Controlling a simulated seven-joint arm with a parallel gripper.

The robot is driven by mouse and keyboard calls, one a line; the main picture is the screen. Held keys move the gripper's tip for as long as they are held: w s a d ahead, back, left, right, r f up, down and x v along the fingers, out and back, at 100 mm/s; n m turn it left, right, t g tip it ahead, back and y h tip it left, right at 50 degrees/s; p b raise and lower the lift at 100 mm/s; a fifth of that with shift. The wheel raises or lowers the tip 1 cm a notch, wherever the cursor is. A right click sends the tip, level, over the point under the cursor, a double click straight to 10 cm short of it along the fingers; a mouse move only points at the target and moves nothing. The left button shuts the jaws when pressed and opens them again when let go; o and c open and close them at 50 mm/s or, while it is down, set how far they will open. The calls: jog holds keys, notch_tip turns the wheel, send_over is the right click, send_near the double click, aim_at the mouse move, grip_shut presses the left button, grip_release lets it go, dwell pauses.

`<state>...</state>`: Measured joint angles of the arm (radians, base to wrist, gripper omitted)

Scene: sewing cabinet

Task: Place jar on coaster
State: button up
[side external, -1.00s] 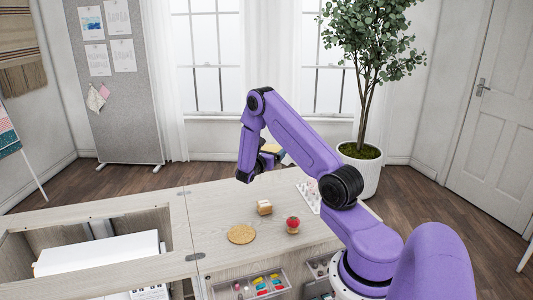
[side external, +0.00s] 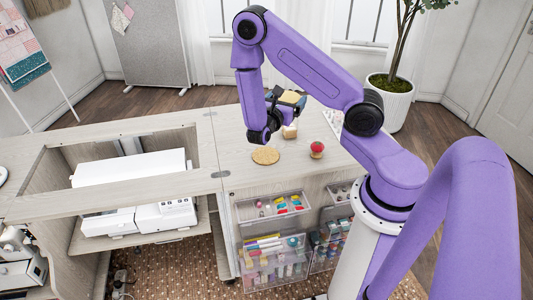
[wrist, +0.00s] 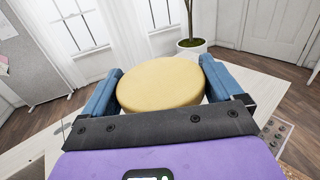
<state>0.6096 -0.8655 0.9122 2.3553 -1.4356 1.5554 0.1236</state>
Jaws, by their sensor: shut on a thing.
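The coaster (side external: 265,156) is a flat, round, tan disc lying bare on the cabinet top in the side view. My gripper (side external: 287,97) is above the cabinet top, higher in the picture than the coaster and slightly to its right. In the wrist view, its blue fingers (wrist: 160,88) sit on both sides of a thing with a round, yellow-tan top (wrist: 163,82), apparently the jar with its lid. The jar's body is hidden below that top. In the side view it is small and mostly hidden by my wrist.
A small white-and-tan block (side external: 289,131) stands behind and right of the coaster, near my wrist. A red-topped small item (side external: 317,149) stands to its right. Open drawers (side external: 272,207) are below the front edge.

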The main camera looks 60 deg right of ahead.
jog(key=s+a+r+t, duration=0.1)
jog(key=s+a+r, duration=0.1)
jog(key=s+a, duration=0.45)
jog(key=w+d+f, duration=0.5)
jog(key=w+f, duration=0.7)
jog(key=w, duration=0.1)
jog(key=shift+f+n, duration=0.4)
dwell(0.5)
jog(key=shift+w+f, duration=0.1)
jog(key=o, duration=1.3)
jog(key=shift+o, duration=0.2)
